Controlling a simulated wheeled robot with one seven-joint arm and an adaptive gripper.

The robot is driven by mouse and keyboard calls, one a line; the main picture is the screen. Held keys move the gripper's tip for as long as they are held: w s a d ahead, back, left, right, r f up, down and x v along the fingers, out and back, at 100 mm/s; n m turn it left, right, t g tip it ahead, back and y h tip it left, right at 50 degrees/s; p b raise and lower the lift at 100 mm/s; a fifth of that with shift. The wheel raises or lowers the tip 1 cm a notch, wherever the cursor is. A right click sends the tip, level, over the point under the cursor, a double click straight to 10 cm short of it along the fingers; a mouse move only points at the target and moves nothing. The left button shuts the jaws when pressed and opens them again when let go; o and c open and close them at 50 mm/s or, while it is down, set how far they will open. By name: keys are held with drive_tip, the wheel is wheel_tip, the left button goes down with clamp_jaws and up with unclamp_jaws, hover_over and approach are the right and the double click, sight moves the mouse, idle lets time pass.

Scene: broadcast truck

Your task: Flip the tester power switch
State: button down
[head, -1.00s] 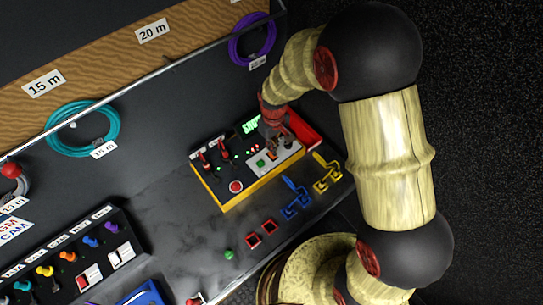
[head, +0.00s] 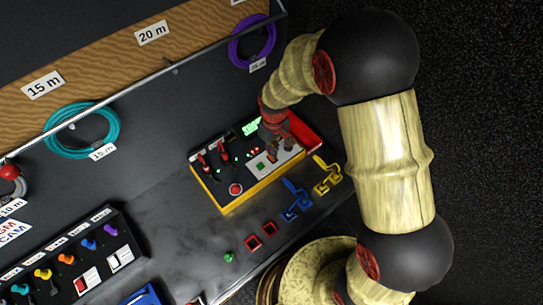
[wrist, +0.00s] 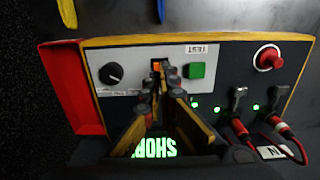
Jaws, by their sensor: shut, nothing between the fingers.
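The tester (head: 236,198) is a black-topped box with yellow sides on the bench, and it also shows in the wrist view (wrist: 240,88). On its pale panel an orange-lit switch (wrist: 157,64), apparently the power switch, sits between a black knob (wrist: 112,74) and a green button (wrist: 196,70). My gripper (wrist: 160,82) is shut and empty, its fingertips right at the orange switch and covering its lower part. Whether they touch it is unclear. In the head view my gripper (head: 280,148) is over the right part of the tester and hides the switch.
A red button (wrist: 268,57) and red plugs with leads (wrist: 240,127) stand on the tester's other side. A green display (wrist: 152,147) is lit, partly behind my fingers. A red lid (wrist: 75,88) flanks the tester. Blue (head: 296,200) and yellow (head: 327,177) pieces lie in front.

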drive_tip(key=shift+f+b, duration=0.8)
drive_tip(key=shift+f, duration=0.55)
idle(1.2)
drive_tip(key=shift+r+p, duration=2.5)
drive_tip(key=shift+r, duration=1.05)
drive_tip(key=s+d+r+m+t+b, duration=0.2)
drive_tip(key=s+d+r+m+b, duration=0.1)
drive_tip(key=s+d+r, duration=0.4)
drive_tip(key=s+d+r+m+t+b, duration=0.3)
drive_tip(key=s+d+r, duration=0.4)
drive_tip(key=s+r, duration=0.6)
wheel_tip(320, 180, up, 4)
drive_tip(key=shift+d+r+m+t+b, duration=0.2)
drive_tip(key=shift+m+t+b, duration=0.1)
drive_tip(key=shift+m+b, duration=0.1)
